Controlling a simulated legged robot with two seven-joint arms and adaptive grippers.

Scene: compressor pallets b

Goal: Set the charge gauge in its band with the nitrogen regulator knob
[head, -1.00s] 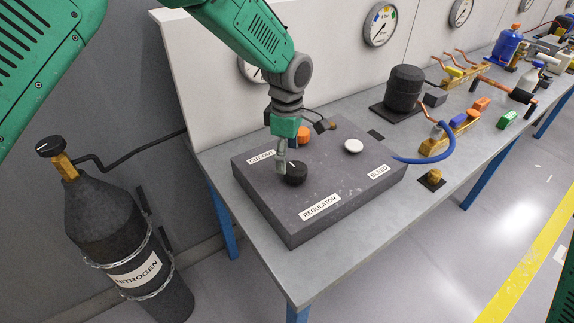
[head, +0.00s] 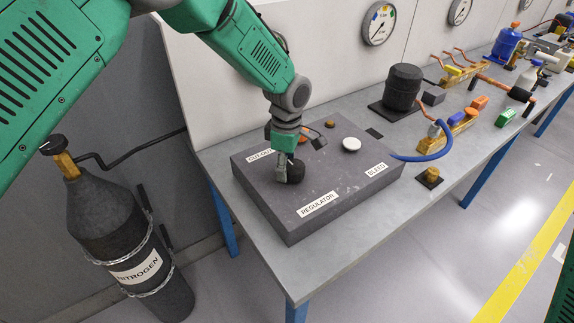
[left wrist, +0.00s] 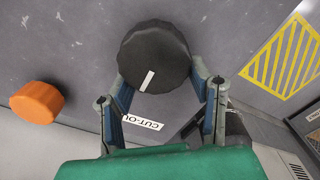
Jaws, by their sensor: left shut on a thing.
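The black regulator knob (head: 297,171) stands on the dark panel box, behind the REGULATOR label. In the left wrist view the knob (left wrist: 155,55) shows a white pointer line on its face. My left gripper (head: 289,172) is shut on the knob, with one finger on each side in the left wrist view (left wrist: 160,80). A round gauge (head: 380,22) with coloured bands hangs on the wall panel; its needle is too small to read surely, and I cannot tell whether it is the charge gauge. My right gripper is not in view.
An orange knob (left wrist: 37,102) sits near the CUT-OUT label, and a white button (head: 351,144) near BLEED. The grey nitrogen cylinder (head: 105,225) stands left of the bench. A black compressor (head: 403,87) and blue hose (head: 425,156) are to the right.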

